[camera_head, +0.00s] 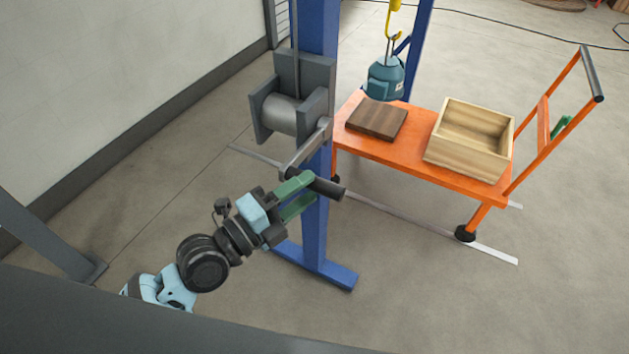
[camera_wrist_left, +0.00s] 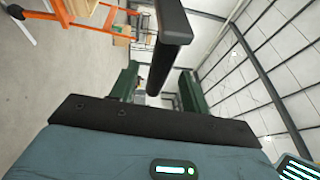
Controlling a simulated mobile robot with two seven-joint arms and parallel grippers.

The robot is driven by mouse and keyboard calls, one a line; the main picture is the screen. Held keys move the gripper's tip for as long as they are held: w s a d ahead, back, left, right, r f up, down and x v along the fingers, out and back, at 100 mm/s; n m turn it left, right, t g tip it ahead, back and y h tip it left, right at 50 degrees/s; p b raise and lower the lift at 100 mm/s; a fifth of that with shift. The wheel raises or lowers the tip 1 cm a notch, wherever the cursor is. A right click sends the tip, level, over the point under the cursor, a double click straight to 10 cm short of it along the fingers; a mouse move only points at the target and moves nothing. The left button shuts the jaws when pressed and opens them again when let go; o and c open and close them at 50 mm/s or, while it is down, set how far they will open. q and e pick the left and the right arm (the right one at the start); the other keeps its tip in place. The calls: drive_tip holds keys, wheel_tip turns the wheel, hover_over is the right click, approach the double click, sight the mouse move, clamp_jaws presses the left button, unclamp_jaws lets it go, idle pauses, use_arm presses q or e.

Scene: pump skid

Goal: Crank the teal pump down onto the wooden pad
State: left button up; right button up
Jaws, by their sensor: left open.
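The teal pump (camera_head: 385,79) hangs from a yellow hook (camera_head: 391,22) above the orange cart, behind the wooden pad from this view. The wooden pad (camera_head: 377,119) lies flat on the cart's left part. The grey winch (camera_head: 290,105) is on the blue post, and its crank arm (camera_head: 305,148) slopes down to a black handle (camera_head: 328,187). My left gripper (camera_head: 306,196) is open, with its green fingers at the crank handle. In the left wrist view the black handle (camera_wrist_left: 167,60) runs between the two green fingers. I cannot tell whether they touch it. My right gripper is not in view.
The orange cart (camera_head: 405,150) also carries an open wooden crate (camera_head: 470,137) on its right part. The blue post (camera_head: 317,220) with its foot stands between my left arm and the cart. A grey wall is on the left.

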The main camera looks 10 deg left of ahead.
sight(308, 188)
use_arm(q)
drive_tip(key=shift+x, duration=1.65)
clamp_jaws()
